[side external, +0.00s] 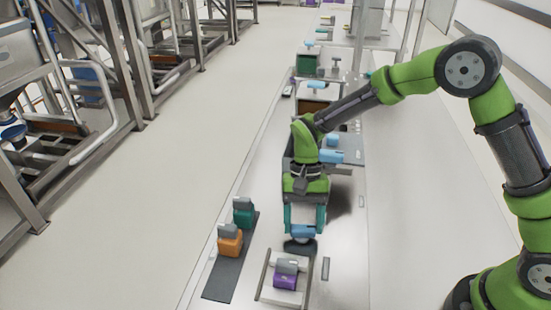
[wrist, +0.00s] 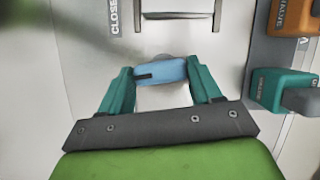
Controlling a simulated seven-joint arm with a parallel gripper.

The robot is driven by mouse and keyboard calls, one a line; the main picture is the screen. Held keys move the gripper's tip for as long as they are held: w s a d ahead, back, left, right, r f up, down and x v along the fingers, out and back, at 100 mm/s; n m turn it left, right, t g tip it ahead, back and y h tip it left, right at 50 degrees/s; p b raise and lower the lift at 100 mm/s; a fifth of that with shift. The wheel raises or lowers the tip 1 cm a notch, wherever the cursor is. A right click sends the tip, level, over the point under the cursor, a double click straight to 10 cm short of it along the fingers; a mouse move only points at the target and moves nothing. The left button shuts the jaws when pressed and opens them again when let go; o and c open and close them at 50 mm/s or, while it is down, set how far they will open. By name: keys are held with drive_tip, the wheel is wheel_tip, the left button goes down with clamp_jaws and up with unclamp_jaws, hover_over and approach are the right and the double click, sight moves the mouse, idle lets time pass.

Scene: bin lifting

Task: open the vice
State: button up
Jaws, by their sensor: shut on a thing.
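The vice's blue handle (wrist: 160,72) is between the two teal fingers of my gripper (wrist: 161,85) in the wrist view. The fingers touch it on both sides, and a short dark mark shows on it. In the side external view my gripper (side external: 304,219) points down over the same blue handle (side external: 303,231), with a dark rounded part just below it. The metal frame of the vice (side external: 263,279) is in front of the handle, with a purple block (side external: 285,274) inside it. In the wrist view part of a metal frame (wrist: 180,15) shows at the top edge.
A dark mat (side external: 220,280) to the left carries an orange block (side external: 229,241) and a green block (side external: 243,212). The word CLOSE (wrist: 115,15) is printed on the table. More stations stand further back along the bench. The bench left of the mat is narrow.

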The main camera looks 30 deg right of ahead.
drive_tip(key=n+h, duration=0.1)
drive_tip(key=n, duration=0.1)
drive_tip(key=n+h, duration=0.1)
drive_tip(key=n, duration=0.2)
drive_tip(key=shift+w+a+n+g, duration=0.1)
drive_tip(key=shift+w+n+g, duration=0.05)
drive_tip(key=shift+n+g, duration=0.15)
drive_tip(key=shift+a+n+h, duration=0.15)
drive_tip(key=shift+n+h, duration=0.75)
drive_tip(key=shift+n, duration=1.3)
drive_tip(key=o, duration=1.1)
drive_tip(key=shift+c, duration=0.2)
drive_tip(key=v, duration=1.7)
